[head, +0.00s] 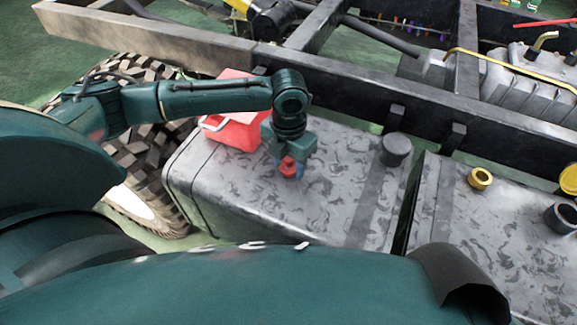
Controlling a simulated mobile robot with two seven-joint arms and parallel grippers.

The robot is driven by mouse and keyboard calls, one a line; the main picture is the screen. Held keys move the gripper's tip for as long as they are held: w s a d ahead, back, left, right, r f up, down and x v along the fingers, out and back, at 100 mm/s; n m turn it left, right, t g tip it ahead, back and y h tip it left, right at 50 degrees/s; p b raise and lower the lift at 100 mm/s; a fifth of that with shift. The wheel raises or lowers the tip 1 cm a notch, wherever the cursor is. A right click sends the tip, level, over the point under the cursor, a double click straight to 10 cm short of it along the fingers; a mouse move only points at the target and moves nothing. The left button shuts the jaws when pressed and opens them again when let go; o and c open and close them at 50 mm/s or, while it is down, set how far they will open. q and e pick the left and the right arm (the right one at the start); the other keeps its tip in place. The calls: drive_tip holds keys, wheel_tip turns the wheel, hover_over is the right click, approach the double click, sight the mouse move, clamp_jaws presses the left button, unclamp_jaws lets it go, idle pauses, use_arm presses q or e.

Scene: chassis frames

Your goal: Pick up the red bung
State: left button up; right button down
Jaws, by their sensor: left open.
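The red bung (287,166) is a small red piece on the grey mottled tank top (330,205), toward its left part. My left gripper (288,174) reaches in from the left and points down over the bung. Its fingers are open, one on each side of the bung as seen from here. Whether they touch it cannot be told. The upper part of the bung is partly hidden by the gripper body. My right gripper is not in view.
A red box (232,133) with a pale handle stands behind the gripper, close to my forearm. A dark cap (396,149) and a yellow ring (480,178) stand to the right. Dark frame rails (350,90) run behind. The tank top's front middle is clear.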

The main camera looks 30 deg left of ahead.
use_arm(q)
drive_tip(key=shift+c, duration=0.2)
drive_tip(key=c, duration=0.8)
